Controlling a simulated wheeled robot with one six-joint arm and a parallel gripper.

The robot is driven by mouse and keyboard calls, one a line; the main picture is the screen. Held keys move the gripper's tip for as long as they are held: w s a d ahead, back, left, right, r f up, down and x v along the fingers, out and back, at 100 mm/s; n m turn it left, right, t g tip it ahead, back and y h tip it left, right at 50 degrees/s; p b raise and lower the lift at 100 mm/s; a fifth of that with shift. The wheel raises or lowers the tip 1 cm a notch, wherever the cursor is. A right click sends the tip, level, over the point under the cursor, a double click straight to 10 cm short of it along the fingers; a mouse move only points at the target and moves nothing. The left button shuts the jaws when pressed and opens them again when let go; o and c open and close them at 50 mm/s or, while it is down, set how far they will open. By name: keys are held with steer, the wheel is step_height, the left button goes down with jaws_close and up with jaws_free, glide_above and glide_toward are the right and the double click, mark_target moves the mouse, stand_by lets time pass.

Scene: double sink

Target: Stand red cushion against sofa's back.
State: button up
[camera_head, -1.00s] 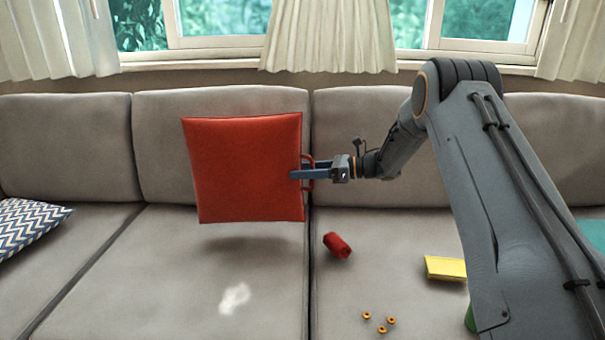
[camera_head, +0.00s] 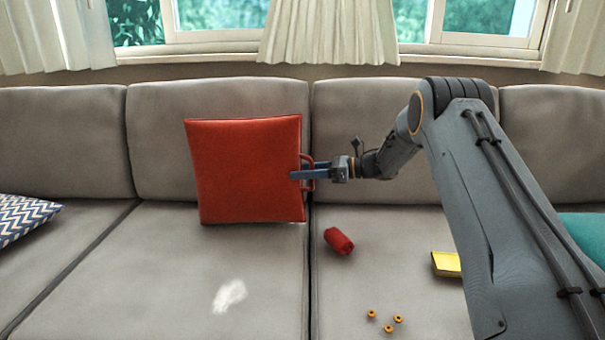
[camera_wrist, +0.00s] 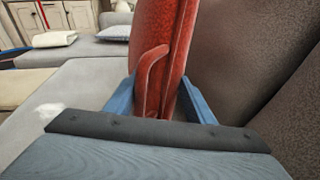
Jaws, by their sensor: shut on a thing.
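The red cushion (camera_head: 248,170) is upright in front of the sofa's back (camera_head: 220,100), above the left-middle seat. My gripper (camera_head: 303,174) is shut on the red cushion at its right edge, by the red handle loop. In the wrist view the blue fingers (camera_wrist: 163,98) lie on both sides of the cushion (camera_wrist: 165,40) and its handle. The cushion's lower edge looks at or close to the seat; I cannot tell if it touches. In the wrist view the brown sofa back (camera_wrist: 240,55) rises close to the cushion's right side.
A red roll (camera_head: 339,241), a yellow box (camera_head: 446,264) and several small orange rings (camera_head: 388,328) lie on the right seat. White fluff (camera_head: 229,295) lies on the seat in front. A zigzag pillow (camera_head: 22,216) is at left, a teal cushion (camera_head: 588,236) at right.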

steer(key=o, duration=1.8)
steer(key=shift+c, duration=0.2)
steer(key=shift+f, duration=0.1)
